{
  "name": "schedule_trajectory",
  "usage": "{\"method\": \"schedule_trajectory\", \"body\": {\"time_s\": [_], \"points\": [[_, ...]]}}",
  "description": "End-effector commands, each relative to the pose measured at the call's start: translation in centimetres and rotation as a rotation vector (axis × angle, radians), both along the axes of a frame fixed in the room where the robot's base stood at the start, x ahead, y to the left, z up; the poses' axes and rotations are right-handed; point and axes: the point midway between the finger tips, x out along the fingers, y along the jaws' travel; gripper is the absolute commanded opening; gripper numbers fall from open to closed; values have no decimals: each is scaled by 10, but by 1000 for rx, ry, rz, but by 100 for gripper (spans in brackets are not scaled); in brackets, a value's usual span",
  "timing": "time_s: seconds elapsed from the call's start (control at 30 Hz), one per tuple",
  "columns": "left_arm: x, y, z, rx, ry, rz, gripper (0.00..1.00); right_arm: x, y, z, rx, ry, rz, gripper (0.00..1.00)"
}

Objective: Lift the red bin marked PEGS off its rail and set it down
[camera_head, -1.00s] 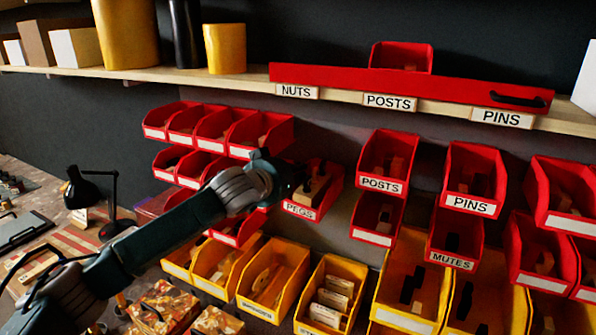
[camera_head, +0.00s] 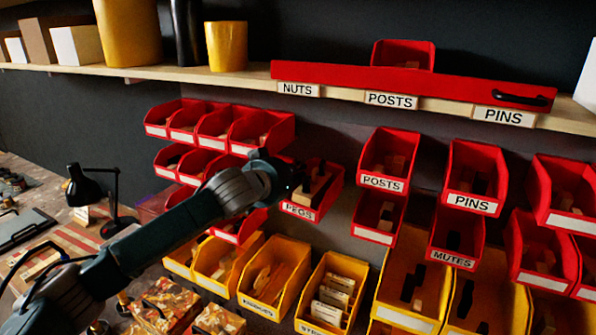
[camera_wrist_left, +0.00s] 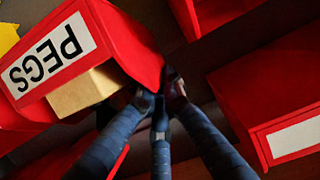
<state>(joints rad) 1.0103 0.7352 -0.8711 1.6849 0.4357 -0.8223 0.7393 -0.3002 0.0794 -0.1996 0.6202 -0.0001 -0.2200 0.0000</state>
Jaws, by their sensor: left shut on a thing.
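The red bin marked PEGS (camera_head: 325,197) hangs in the lower red row, right of my left gripper (camera_head: 290,178) in the head view. Light wooden pieces show inside it. In the left wrist view, the bin (camera_wrist_left: 130,40) fills the upper left with its PEGS label upside down, and a tan block (camera_wrist_left: 85,90) shows at its opening. My left gripper (camera_wrist_left: 168,88) is shut on the bin's side wall. The rail behind the bin is hidden. My right gripper is not in view.
Red bins marked POSTS (camera_head: 385,160) and PINS (camera_head: 473,180) hang to the right, with a gap beside the PEGS bin. Yellow bins (camera_head: 275,275) stand below. A shelf (camera_head: 180,73) with a red drawer front runs above. A black lamp (camera_head: 95,190) stands at left.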

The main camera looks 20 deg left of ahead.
Motion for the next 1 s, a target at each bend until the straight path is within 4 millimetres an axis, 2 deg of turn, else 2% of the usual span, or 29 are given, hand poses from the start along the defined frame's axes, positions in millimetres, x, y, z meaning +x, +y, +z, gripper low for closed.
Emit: {"method": "schedule_trajectory", "body": {"time_s": [1.0], "points": [[-15, 3, 2, -1, -3, 0, 0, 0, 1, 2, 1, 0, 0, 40]]}}
